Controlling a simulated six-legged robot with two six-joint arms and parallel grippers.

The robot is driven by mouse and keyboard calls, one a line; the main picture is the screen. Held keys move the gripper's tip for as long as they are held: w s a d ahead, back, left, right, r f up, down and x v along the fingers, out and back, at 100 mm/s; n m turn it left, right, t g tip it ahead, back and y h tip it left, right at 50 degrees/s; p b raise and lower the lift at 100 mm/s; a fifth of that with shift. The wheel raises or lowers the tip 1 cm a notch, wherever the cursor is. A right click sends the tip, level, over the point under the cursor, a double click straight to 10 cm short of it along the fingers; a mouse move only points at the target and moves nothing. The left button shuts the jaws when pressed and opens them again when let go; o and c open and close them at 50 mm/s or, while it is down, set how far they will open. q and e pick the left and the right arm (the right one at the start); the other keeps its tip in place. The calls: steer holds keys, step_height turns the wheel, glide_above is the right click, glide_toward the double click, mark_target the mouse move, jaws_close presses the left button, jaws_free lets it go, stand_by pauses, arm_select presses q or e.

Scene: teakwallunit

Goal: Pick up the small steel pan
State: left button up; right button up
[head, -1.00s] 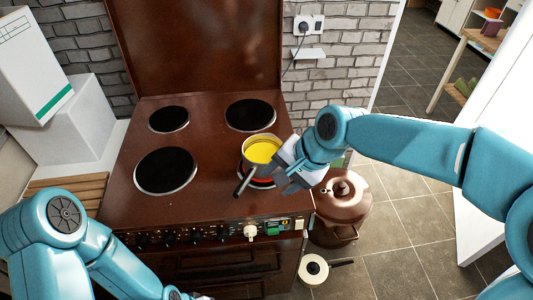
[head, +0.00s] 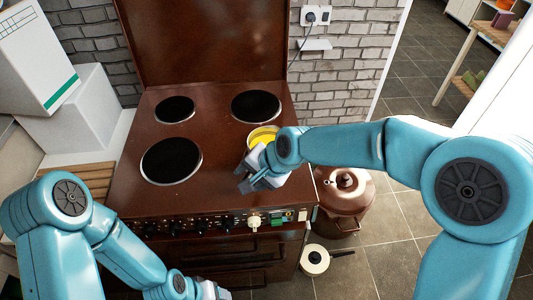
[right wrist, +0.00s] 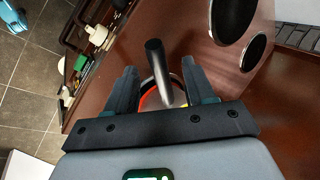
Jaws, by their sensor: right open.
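The small steel pan (head: 262,133) with yellow contents sits on the front right burner of the brown stove. In the head view my right gripper (head: 252,183) covers most of it and its handle. In the right wrist view the pan's dark handle (right wrist: 156,66) points up between the two fingers of my open right gripper (right wrist: 160,77), with a gap on both sides. The pan's body is mostly hidden behind the gripper there. My left gripper (head: 212,291) is at the bottom edge, low in front of the stove, and only partly visible.
The brown stove (head: 215,190) has three other bare black burners. Knobs line its front edge. A brown lidded pot (head: 343,192) and a cream pan (head: 315,259) stand on the floor to the right. White boxes (head: 75,110) stand at the left. The brown lid rises behind.

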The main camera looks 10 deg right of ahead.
steer(key=x, duration=0.3)
steer(key=shift+w+d, duration=0.1)
steer(key=shift+w, duration=0.25)
steer(key=shift+a+f, duration=0.25)
steer(key=shift+f, duration=0.2)
steer(key=shift+w, duration=0.1)
jaws_close()
steer(key=shift+w+r, duration=0.1)
steer(key=shift+r, duration=0.05)
steer(key=shift+r, duration=0.1)
